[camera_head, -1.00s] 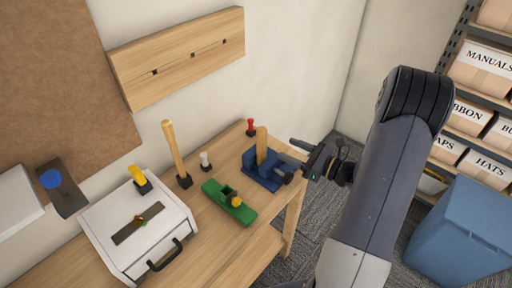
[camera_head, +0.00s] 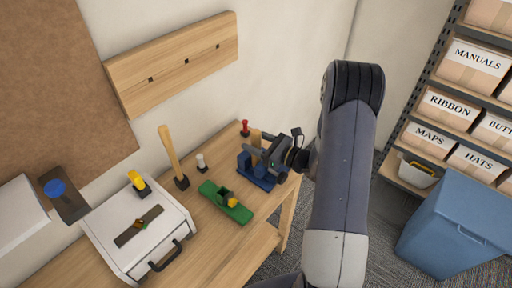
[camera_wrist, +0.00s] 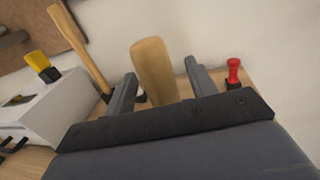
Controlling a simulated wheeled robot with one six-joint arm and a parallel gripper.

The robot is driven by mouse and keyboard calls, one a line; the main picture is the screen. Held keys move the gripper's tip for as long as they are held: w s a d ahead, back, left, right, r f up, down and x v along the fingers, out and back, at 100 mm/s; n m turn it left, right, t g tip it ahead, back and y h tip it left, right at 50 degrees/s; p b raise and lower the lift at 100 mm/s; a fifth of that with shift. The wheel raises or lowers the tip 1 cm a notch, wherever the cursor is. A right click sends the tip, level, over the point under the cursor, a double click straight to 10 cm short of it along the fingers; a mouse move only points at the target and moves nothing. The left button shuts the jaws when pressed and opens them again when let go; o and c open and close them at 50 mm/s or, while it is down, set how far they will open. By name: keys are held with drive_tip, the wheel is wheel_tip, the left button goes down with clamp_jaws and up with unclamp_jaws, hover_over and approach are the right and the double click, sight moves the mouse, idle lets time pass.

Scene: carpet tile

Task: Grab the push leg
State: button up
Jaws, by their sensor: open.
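A light wooden leg (camera_head: 255,135) stands upright in a blue vise-like holder (camera_head: 257,180) at the table's right end; I take it to be the push leg. My gripper (camera_head: 260,151) is at the leg, coming from the right, and covers part of it in the head view. In the wrist view my gripper (camera_wrist: 160,70) is open, with the wooden leg (camera_wrist: 152,62) upright between its two fingers. Gaps show on both sides of the leg, and its lower part is hidden by the gripper body.
A red-topped peg (camera_head: 245,128) stands close behind the holder. A green plane-like tool (camera_head: 222,203), a white-topped peg (camera_head: 201,163), a tall wooden handle (camera_head: 170,152) and a white case (camera_head: 140,240) stand to the left. A slotted wooden board (camera_head: 180,60) hangs on the wall.

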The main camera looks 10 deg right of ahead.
drive_tip(key=c, duration=1)
drive_tip(key=shift+c, duration=0.2)
